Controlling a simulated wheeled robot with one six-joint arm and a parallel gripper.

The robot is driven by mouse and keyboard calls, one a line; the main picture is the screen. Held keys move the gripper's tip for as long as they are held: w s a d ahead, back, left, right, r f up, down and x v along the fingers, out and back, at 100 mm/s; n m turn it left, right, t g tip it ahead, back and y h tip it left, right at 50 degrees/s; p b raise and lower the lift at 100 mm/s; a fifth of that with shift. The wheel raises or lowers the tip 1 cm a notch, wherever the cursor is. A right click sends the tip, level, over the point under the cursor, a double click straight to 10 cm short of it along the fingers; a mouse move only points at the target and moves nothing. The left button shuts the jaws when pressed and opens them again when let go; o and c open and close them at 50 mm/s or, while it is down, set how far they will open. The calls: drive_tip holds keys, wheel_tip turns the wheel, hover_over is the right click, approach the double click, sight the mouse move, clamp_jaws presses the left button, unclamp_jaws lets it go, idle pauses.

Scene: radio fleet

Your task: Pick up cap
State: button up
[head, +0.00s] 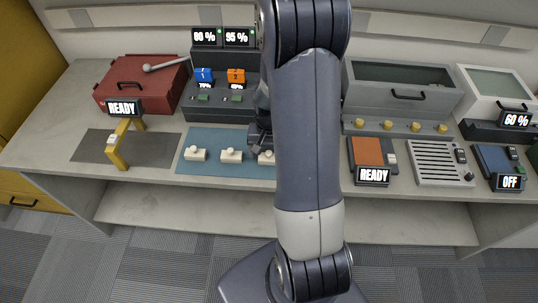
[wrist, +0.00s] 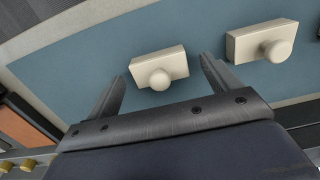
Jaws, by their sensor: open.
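Three cream caps, each a small block with a round knob, lie in a row on the blue mat (head: 225,139). In the head view they are the left cap (head: 195,155), the middle cap (head: 231,157) and the right cap (head: 266,158), partly hidden by my arm. My gripper (head: 260,140) is over the mat by the right cap. In the wrist view my gripper (wrist: 163,68) is open, with one cap (wrist: 158,68) showing between its fingertips. I see no contact. A second cap (wrist: 262,41) lies to the right, outside the fingers.
A yellow bracket (head: 120,145) stands on a dark mat at left, near a red case (head: 140,82). A charger rack (head: 220,100) is behind the caps. Right of my arm are an orange-topped device (head: 367,152), a grey slotted unit (head: 436,160) and a row of yellow knobs (head: 414,127).

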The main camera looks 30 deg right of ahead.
drive_tip(key=shift+a+f, duration=0.1)
drive_tip(key=shift+f, duration=0.4)
drive_tip(key=shift+c, duration=0.3)
drive_tip(key=c, duration=1)
drive_tip(key=shift+o, duration=0.2)
